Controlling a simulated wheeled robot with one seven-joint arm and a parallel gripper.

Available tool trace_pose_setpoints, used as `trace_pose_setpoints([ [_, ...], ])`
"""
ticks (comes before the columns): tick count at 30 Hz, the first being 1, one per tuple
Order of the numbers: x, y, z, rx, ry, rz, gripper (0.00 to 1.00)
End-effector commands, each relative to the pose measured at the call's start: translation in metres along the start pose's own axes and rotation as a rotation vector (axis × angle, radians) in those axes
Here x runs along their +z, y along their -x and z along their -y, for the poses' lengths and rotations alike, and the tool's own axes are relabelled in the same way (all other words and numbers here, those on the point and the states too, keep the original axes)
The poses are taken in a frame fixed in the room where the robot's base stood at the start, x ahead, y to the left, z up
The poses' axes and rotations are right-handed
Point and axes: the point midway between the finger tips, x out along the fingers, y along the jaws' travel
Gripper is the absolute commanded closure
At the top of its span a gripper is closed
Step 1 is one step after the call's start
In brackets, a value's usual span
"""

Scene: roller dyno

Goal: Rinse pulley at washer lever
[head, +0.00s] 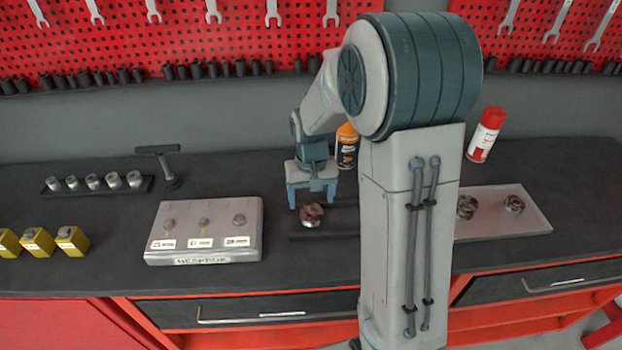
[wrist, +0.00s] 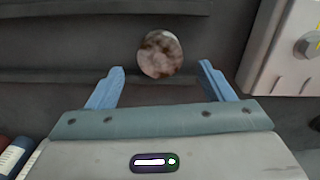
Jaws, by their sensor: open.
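A round, brown, rusty-looking pulley (head: 311,215) sits on a dark strip (head: 345,228) on the bench. In the wrist view the pulley (wrist: 160,54) lies just beyond the fingertips, centred between them and not gripped. My gripper (head: 312,199) points down with its blue fingers apart, close above the pulley; both fingers of my gripper (wrist: 161,70) show empty in the wrist view. A black T-topped post (head: 168,167) stands at the back left; I cannot tell whether it is the washer lever.
A grey box with labelled knobs (head: 205,250) stands left of the pulley. A light tray (head: 535,222) with two brown round parts is at right, partly behind my arm. A spray can (head: 487,135), orange bottle (head: 347,148), rack of metal parts (head: 50,188) and yellow blocks (head: 38,243) also stand here.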

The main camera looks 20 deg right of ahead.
Motion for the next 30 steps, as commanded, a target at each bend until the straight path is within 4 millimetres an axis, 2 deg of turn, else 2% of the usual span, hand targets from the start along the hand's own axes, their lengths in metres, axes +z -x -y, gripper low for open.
trace_pose_setpoints([
  [3, -0.001, 0.028, 0.0, 0.0, -0.001, -0.006, 0.25],
  [7, -0.001, 0.051, 0.0, -0.001, 0.0, -0.005, 0.25],
  [14, 0.001, 0.075, 0.0, 0.0, 0.001, -0.004, 0.25],
  [17, 0.009, 0.083, 0.0, 0.001, 0.005, -0.015, 0.25],
  [20, 0.026, 0.095, -0.001, 0.004, 0.013, -0.044, 0.25],
  [24, 0.061, 0.114, -0.003, 0.006, 0.03, -0.098, 0.25],
  [30, 0.113, 0.129, -0.006, 0.004, 0.054, -0.178, 0.25],
])
